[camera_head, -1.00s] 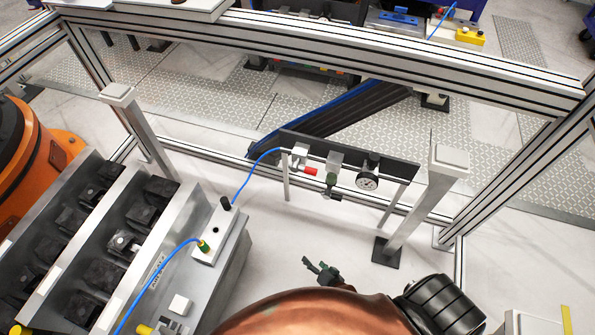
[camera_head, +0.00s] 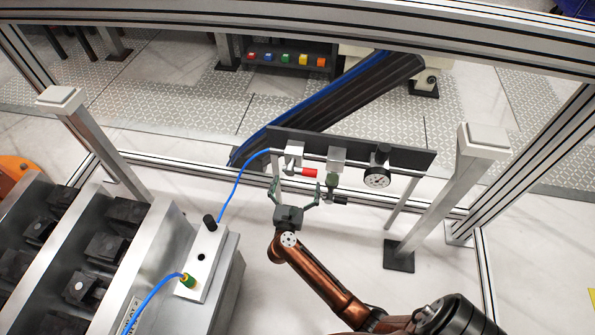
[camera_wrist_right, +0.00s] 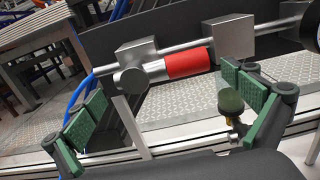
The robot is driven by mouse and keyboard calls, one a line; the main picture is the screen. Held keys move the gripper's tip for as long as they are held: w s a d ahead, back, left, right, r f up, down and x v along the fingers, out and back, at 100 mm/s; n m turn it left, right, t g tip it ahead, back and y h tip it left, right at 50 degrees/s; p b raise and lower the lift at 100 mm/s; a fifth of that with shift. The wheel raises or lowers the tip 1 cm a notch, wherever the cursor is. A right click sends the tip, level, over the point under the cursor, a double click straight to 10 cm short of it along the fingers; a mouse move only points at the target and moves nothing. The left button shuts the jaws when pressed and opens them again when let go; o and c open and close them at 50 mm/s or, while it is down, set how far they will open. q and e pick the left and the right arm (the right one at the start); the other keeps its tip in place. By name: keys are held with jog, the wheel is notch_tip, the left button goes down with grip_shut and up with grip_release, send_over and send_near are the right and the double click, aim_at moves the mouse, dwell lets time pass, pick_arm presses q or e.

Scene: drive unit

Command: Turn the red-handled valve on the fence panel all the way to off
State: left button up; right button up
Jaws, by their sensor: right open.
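The valve's red handle (camera_head: 309,173) sticks out to the right from a grey valve body (camera_head: 293,152) on the dark fence panel (camera_head: 400,156). In the right wrist view the red handle (camera_wrist_right: 188,63) lies sideways in front of the pipe, past the fingertips and between them in the picture. My right gripper (camera_head: 297,188) is open and empty, just in front of and below the handle; its green finger pads (camera_wrist_right: 162,108) show at both sides in the right wrist view. I see no contact with the handle. My left gripper is not in view.
A pressure gauge (camera_head: 377,177) and a grey block (camera_head: 336,155) sit right of the valve. A round green knob (camera_wrist_right: 230,101) is close to the right finger. A blue hose (camera_head: 235,180) runs from the valve to a grey box (camera_head: 205,262). A post (camera_head: 445,200) stands at the right.

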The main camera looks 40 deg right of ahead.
aim_at(299, 171)
jog(key=x, duration=0.2)
jog(key=b+x, duration=0.1)
jog(key=x, duration=0.1)
jog(key=shift+f, duration=0.2)
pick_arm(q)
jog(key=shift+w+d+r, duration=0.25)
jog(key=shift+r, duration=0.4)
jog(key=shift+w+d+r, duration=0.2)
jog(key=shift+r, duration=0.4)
pick_arm(e)
jog(key=shift+w+d+r, duration=0.15)
jog(key=shift+w+d, duration=0.2)
jog(key=shift+w, duration=0.05)
jog(key=shift+c, duration=0.6)
jog(key=c, duration=1.3)
